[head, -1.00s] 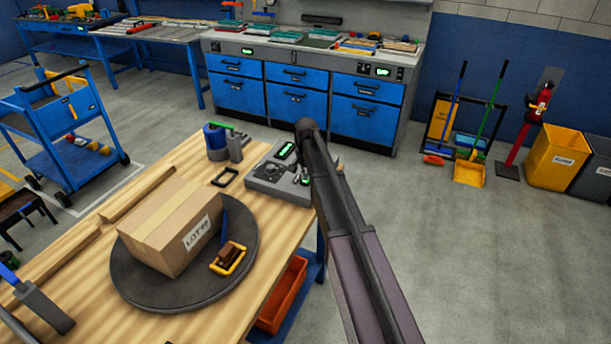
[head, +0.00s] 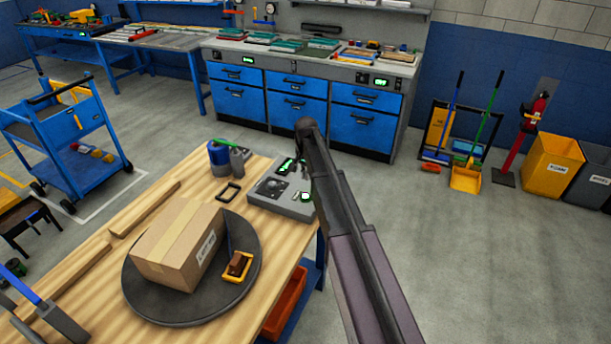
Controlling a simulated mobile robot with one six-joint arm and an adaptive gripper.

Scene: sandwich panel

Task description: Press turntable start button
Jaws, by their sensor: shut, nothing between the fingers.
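A grey control box (head: 264,198) sits at the far right corner of the wooden table, with a dark dial and a lit green display on top. A bright green-white button (head: 305,197) shows at its right end. My gripper (head: 300,169) is shut and empty, pointing down over the right part of the control box, above the button in the picture. The forearm partly hides it, and I cannot tell if the fingertips touch anything. The dark round turntable (head: 190,310) carries a cardboard box (head: 176,246) with a label and a small yellow-framed brown item (head: 237,265).
A blue container (head: 219,158) and a dark handle-shaped piece (head: 229,192) stand behind the turntable. Wooden strips (head: 145,208) lie on the left. A blue cart (head: 65,140) and blue cabinets (head: 300,105) stand beyond.

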